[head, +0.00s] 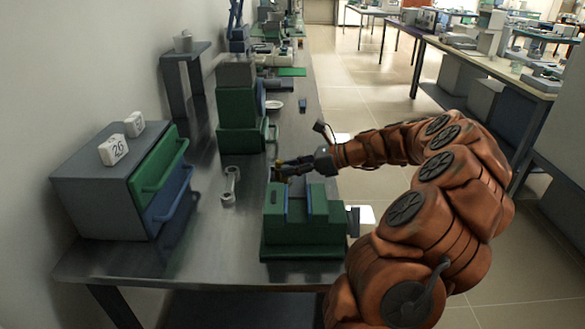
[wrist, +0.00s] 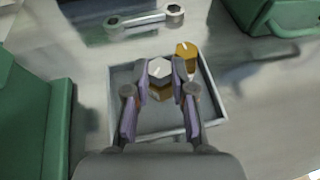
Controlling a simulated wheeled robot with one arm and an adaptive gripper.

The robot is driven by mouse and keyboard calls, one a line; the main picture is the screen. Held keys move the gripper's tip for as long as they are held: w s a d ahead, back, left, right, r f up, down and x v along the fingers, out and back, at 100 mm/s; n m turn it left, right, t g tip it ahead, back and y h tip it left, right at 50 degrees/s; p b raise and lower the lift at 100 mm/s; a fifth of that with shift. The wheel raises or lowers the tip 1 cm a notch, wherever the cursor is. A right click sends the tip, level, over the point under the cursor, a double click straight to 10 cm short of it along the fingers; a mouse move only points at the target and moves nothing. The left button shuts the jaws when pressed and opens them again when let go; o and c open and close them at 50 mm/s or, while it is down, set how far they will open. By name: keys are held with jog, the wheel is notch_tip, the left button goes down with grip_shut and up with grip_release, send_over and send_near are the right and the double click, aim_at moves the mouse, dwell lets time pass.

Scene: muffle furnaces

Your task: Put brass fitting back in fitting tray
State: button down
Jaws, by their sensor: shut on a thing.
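My gripper (wrist: 160,82) is shut on a brass fitting (wrist: 157,89), a hexagonal piece with a pale, shiny top and brass-coloured sides. The fingers stand on its left and right. The fitting is over the grey fitting tray (wrist: 149,137), a shallow square with low rims. I cannot tell whether it touches the tray floor. A second hexagonal fitting (wrist: 187,49), with a golden top, stands at the tray's far right corner, outside the right finger. In the head view my gripper (head: 278,168) is above the bench, behind the green vise-like block, and the tray is mostly hidden.
A wrench (head: 231,184) lies left of the gripper; it also shows in the wrist view (wrist: 145,19). The green vise-like block (head: 303,222) stands close in front. A drawer cabinet (head: 125,179) is at the left. Bare bench lies between cabinet and block.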

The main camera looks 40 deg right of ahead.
jog(key=shift+f, duration=0.15)
jog(key=c, duration=1)
grip_release()
jog(key=shift+s+d+r, duration=0.1)
jog(key=shift+d+r, duration=0.05)
jog(key=shift+r, duration=0.1)
jog(key=v, duration=1.1)
jog(key=shift+s+d+r+p, duration=0.15)
jog(key=shift+s+r+p, duration=0.1)
jog(key=shift+p, duration=0.1)
